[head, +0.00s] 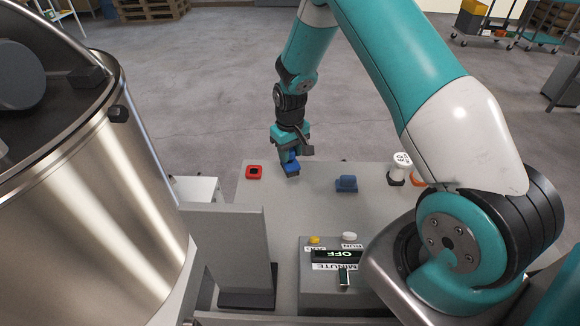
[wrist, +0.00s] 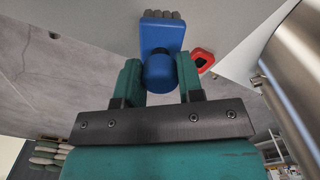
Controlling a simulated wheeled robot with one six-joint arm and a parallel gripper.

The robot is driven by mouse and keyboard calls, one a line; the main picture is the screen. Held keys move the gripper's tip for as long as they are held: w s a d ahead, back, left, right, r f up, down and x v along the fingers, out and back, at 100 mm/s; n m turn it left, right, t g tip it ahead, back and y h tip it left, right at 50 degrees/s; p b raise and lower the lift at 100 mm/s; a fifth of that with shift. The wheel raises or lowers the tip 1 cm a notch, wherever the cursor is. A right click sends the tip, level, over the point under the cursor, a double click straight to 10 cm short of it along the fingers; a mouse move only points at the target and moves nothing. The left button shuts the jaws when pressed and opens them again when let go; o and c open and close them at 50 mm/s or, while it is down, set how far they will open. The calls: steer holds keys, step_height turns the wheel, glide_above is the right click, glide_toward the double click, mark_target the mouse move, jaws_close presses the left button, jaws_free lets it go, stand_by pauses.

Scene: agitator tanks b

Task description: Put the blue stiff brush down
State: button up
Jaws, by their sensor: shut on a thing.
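The blue stiff brush (wrist: 160,37) shows in the wrist view with a blue block, a rounded knob and grey bristles at its far end. My gripper (wrist: 160,80) has its green fingers on either side of the knob and is shut on it. In the head view the brush (head: 291,166) hangs under my gripper (head: 290,153) over the far edge area of the grey table (head: 257,210). I cannot tell whether the bristles touch the table.
A red square holder (head: 254,172) lies left of the brush. A blue block-shaped thing (head: 346,184) stands to its right. A white container (head: 400,167) is farther right. A control box (head: 335,265) reading OFF stands in front. A large steel tank (head: 110,200) fills the left.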

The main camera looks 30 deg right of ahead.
mark_target(290, 170)
step_height(290, 170, down, 7)
steer(key=shift+f+p, duration=0.15)
steer(key=shift+p, duration=0.55)
steer(key=shift+f, duration=0.25)
steer(key=o, duration=0.8)
steer(key=shift+r, duration=0.1)
